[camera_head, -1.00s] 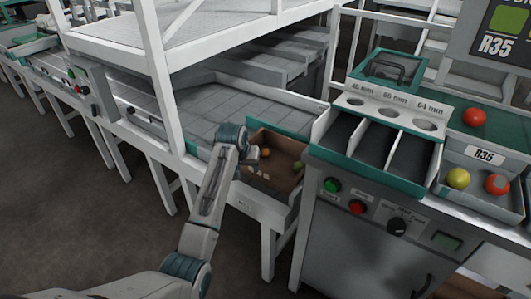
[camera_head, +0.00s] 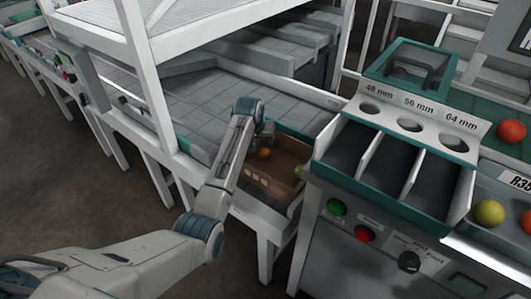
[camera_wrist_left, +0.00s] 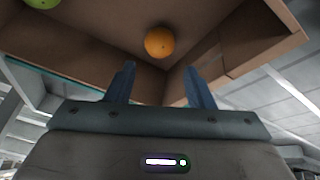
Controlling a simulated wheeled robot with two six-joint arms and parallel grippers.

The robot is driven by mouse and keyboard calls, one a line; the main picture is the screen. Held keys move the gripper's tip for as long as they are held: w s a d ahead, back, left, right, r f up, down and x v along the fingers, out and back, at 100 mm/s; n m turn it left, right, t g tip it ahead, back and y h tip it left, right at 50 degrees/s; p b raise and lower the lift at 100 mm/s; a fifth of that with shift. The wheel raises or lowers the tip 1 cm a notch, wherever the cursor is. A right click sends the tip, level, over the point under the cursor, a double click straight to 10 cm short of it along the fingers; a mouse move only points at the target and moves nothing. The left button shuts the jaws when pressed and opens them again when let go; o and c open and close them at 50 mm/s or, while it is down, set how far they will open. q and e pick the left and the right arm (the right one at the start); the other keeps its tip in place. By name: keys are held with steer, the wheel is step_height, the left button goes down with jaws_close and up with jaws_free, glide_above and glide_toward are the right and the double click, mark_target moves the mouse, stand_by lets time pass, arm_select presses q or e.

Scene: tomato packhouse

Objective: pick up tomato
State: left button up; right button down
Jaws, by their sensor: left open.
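An orange tomato (camera_head: 265,153) lies in a brown cardboard box (camera_head: 268,186) at the end of the conveyor. In the left wrist view the orange tomato (camera_wrist_left: 159,42) shows beyond the fingers, near a corner of the box (camera_wrist_left: 250,35). My left gripper (camera_wrist_left: 158,82) is open, with its two blue fingers apart and nothing between them. In the head view my left gripper (camera_head: 266,138) is at the box, close to the tomato and partly hidden by my arm. A green tomato (camera_head: 299,171) is at the box's right side; a green one (camera_wrist_left: 42,3) also shows in the left wrist view.
A sizing stand with three holes and slots (camera_head: 400,150) stands right of the box. A red tomato (camera_head: 511,131) lies on a green surface, and a yellow-green tomato (camera_head: 489,213) sits in a grey tray at the right. A white frame post (camera_head: 147,75) rises left of the box.

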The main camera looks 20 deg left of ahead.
mark_target(264, 151)
arm_select(q)
steer(key=shift+x, duration=0.95)
steer(key=x, duration=0.2)
steer(key=s+x, duration=0.1)
steer(key=x, duration=0.1)
steer(key=shift+w+d+f+b, duration=0.1)
steer(key=shift+d+f+b, duration=0.05)
steer(key=shift+f+b, duration=0.25)
steer(key=shift+w+f, duration=0.25)
steer(key=shift+f, duration=0.1)
steer(key=shift+r, duration=0.1)
steer(key=c, duration=0.5)
